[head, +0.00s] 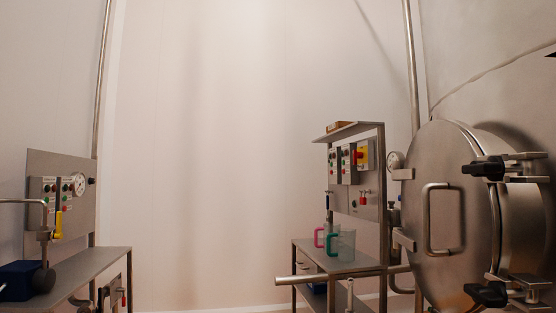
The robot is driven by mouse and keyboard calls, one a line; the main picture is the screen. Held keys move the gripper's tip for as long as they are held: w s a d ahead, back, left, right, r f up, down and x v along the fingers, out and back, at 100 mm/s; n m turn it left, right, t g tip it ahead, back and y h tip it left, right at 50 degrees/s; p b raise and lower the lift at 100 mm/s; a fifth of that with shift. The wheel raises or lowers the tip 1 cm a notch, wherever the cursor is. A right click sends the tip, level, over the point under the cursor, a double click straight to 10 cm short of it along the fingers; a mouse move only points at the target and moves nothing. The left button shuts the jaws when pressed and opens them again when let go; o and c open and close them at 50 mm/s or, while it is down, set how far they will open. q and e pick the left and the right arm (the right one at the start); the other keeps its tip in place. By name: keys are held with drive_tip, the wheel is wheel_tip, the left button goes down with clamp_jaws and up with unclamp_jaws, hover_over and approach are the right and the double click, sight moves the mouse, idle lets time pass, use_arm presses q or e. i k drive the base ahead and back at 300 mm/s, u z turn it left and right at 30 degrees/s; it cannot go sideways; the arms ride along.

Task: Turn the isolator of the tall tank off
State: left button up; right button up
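A yellow isolator plate with a red knob (363,155) sits on a grey control box on the panel of the right-hand steel stand. The knob is too small for me to tell its position. A large steel vessel (510,80) fills the right edge, with a round hatch (440,210) in front. I cannot tell from this view whether this vessel is the tall tank. Neither of my grippers is in view.
The right stand (350,131) has a shelf with a pink-handled jug and a green-handled jug (342,245). At left, a steel bench (95,265) carries a gauge panel (62,165), a yellow valve lever (58,225) and a blue box (18,280). The middle is open before a pale wall.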

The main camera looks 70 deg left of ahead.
sight(356, 155)
drive_tip(key=u, duration=2.15)
drive_tip(key=i, duration=0.65)
drive_tip(key=u, duration=0.95)
drive_tip(key=i, duration=2.3)
drive_tip(key=z, duration=1.1)
drive_tip(key=i, duration=1.1)
drive_tip(key=z, duration=1.1)
